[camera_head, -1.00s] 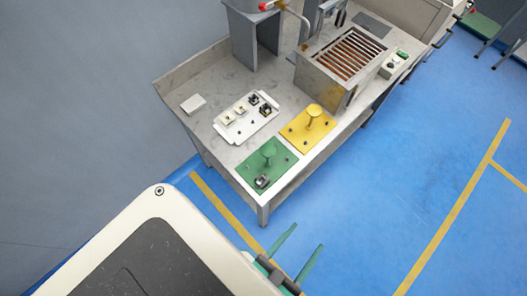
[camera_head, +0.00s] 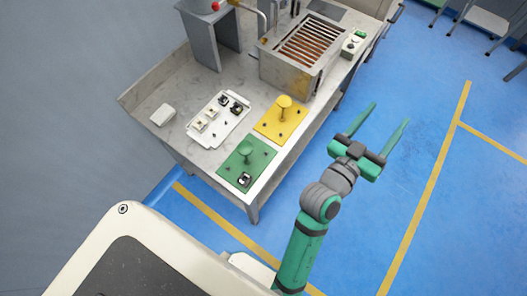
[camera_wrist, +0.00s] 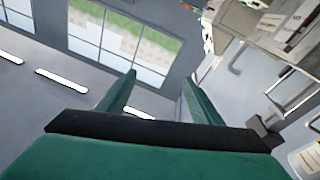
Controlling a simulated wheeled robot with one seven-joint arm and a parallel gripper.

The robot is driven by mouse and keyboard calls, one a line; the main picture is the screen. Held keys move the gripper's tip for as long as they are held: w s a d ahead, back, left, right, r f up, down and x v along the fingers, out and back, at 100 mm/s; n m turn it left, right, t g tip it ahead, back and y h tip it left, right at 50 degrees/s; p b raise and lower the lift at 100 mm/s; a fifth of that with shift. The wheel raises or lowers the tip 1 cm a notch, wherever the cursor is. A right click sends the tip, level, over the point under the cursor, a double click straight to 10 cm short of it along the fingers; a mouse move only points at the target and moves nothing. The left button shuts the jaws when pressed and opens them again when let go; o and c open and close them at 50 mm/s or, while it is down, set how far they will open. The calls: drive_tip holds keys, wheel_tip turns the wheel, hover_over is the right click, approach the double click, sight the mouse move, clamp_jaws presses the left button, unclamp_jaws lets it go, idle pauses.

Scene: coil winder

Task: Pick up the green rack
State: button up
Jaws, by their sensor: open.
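The green rack (camera_head: 238,168) is a flat square green plate with an upright green knobbed handle in its middle. It lies at the near corner of the grey workbench (camera_head: 166,140) in the head view. A small dark and silver part sits at its near edge. My gripper (camera_head: 387,114) is open and empty. It is held above the blue floor, to the right of the bench and apart from the rack. In the wrist view my two green fingers (camera_wrist: 158,92) are spread with nothing between them, and the rack does not show.
A yellow rack (camera_head: 275,127) with a knobbed handle lies right behind the green one. A white tray (camera_head: 225,128) with small parts lies left of it. A metal box with a slatted top (camera_head: 290,75) stands farther back.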

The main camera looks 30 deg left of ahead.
drive_tip(key=w+d+r+m+g+h, duration=0.1)
drive_tip(key=w+r+m+h, duration=0.15)
drive_tip(key=r+m, duration=0.2)
drive_tip(key=w+r+m+g+h, duration=0.1)
drive_tip(key=w+r+m+h, duration=0.1)
drive_tip(key=r+m+h, duration=0.25)
drive_tip(key=m+g+y, duration=1)
drive_tip(key=m+g, duration=0.1)
drive_tip(key=g, duration=0.6)
hover_over(245, 148)
wheel_tip(245, 148, down, 15)
drive_tip(key=f, duration=0.4)
drive_tip(key=shift+s+d+f, duration=0.15)
drive_tip(key=shift+s+f, duration=0.05)
drive_tip(key=shift+f, duration=0.2)
drive_tip(key=shift+w+f, duration=0.15)
drive_tip(key=shift+f, duration=2.9)
clamp_jaws()
